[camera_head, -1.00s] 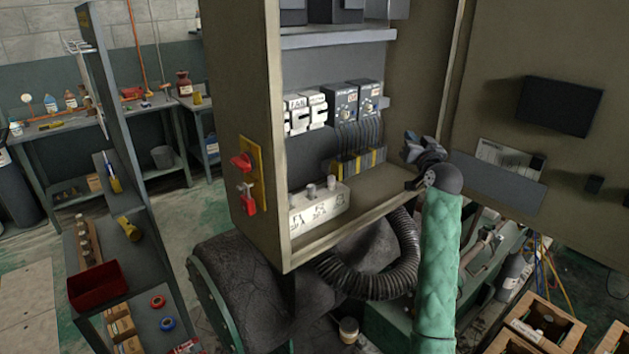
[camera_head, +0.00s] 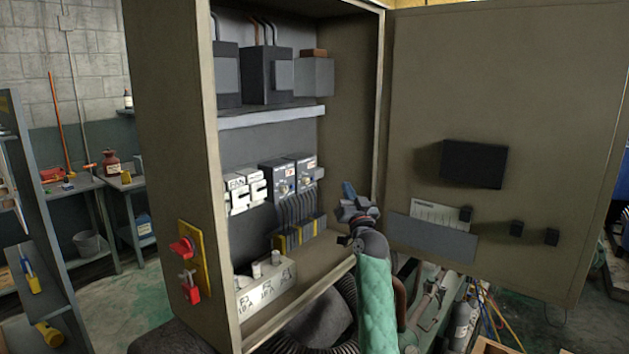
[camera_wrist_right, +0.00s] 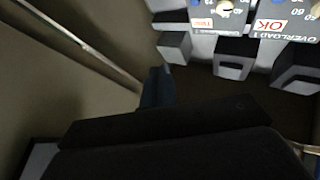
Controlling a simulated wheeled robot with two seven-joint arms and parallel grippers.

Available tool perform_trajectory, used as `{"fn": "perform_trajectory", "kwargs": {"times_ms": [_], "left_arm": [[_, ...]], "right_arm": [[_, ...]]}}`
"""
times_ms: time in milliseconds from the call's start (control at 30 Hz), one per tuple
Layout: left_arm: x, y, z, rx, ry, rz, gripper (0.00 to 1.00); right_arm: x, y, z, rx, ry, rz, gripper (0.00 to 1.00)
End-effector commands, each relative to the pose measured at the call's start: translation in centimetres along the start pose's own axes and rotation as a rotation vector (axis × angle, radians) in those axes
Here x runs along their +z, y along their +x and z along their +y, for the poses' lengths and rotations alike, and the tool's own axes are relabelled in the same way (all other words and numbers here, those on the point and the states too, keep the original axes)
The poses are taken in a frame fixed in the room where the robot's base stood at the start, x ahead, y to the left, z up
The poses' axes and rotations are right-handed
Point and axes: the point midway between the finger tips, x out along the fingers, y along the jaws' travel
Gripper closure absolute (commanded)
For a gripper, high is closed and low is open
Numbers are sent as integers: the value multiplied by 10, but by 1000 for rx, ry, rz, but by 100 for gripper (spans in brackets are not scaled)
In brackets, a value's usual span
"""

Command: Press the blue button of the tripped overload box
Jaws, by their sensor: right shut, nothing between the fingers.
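Two dark grey overload boxes stand side by side inside the open cabinet in the head view, a left one (camera_head: 277,178) and a right one (camera_head: 304,167). Their labels are too small to read there. The right wrist view shows box faces upside down at the top: a white label with red letters (camera_wrist_right: 201,23), and a red "OK" label (camera_wrist_right: 270,26) beside the print "OVERLOAD 1". Small blue spots show at the cut-off top edge. My right gripper (camera_head: 350,192) is shut and empty, right of the boxes and apart from them. My left gripper is out of view.
The cabinet's right wall (camera_head: 350,100) and open door (camera_head: 520,90) flank my right arm. White fan blocks (camera_head: 243,193) sit left of the boxes. A white block with knobs (camera_head: 265,288) is on the cabinet floor. A red switch (camera_head: 183,248) is on the outer left side.

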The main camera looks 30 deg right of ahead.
Motion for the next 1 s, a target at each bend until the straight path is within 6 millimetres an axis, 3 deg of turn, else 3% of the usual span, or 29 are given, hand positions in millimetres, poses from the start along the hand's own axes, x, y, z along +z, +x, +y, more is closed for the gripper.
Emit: {"fn": "perform_trajectory", "kwargs": {"times_ms": [633, 1000], "left_arm": [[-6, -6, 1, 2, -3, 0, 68], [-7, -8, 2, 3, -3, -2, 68]], "right_arm": [[35, 48, -36, 0, 2, -1, 100], [43, 59, -44, -1, 1, -1, 100]]}}
